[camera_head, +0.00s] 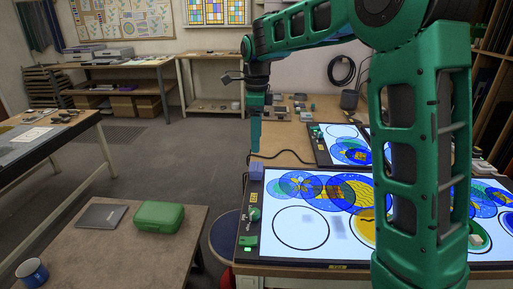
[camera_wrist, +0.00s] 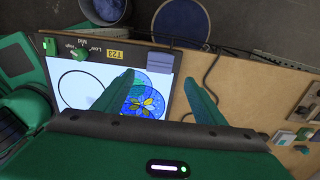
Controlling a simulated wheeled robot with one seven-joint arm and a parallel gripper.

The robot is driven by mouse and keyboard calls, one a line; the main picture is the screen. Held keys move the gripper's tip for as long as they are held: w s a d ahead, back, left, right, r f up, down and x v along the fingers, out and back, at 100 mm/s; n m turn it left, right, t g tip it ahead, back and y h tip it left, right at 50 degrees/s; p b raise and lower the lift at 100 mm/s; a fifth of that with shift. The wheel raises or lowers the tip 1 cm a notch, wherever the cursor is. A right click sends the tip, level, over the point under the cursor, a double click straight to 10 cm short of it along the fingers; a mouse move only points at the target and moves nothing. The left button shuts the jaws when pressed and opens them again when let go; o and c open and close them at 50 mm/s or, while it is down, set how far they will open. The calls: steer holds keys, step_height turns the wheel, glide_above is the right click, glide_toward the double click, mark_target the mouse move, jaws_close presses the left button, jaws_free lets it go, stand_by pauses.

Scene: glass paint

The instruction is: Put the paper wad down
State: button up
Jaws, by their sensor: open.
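My gripper (camera_head: 255,136) hangs fingers down near the left back corner of the near light table (camera_head: 268,256). In the wrist view my gripper (camera_wrist: 160,78) has its two green fingers spread apart, with nothing held between them. A small blue-violet block-like piece (camera_head: 257,171), which may be the paper wad, sits at that corner, below the fingertips in the head view. It also shows in the wrist view (camera_wrist: 153,63), beyond and between the fingertips, beside the yellow T23 label (camera_wrist: 115,54). I cannot make out its folds or texture.
Blue and yellow patterned glass discs (camera_head: 345,190) lie on the lit panel. A second light table (camera_head: 322,155) stands behind. A dark blue stool (camera_wrist: 180,22) is beside the bench. A green case (camera_head: 158,217) and grey tablet-like slab (camera_head: 101,215) rest on a low table at left.

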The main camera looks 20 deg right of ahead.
steer(key=s+d+n, duration=0.7)
steer(key=s+d, duration=0.6)
steer(key=s, duration=0.3)
steer(key=s+d+f+n, duration=0.1)
steer(key=s+f+n, duration=0.1)
steer(key=s, duration=0.5)
steer(key=s+d+f+n, duration=0.2)
steer(key=s+n, duration=0.2)
steer(key=s, duration=0.4)
steer(key=s+d+f+n, duration=0.1)
steer(key=s+f+n, duration=0.2)
steer(key=s, duration=0.4)
steer(key=shift+s+d, duration=0.25)
steer(key=shift+w+f, duration=0.3)
steer(key=shift+w, duration=0.5)
steer(key=shift+s+r, duration=0.1)
steer(key=shift+s, duration=0.05)
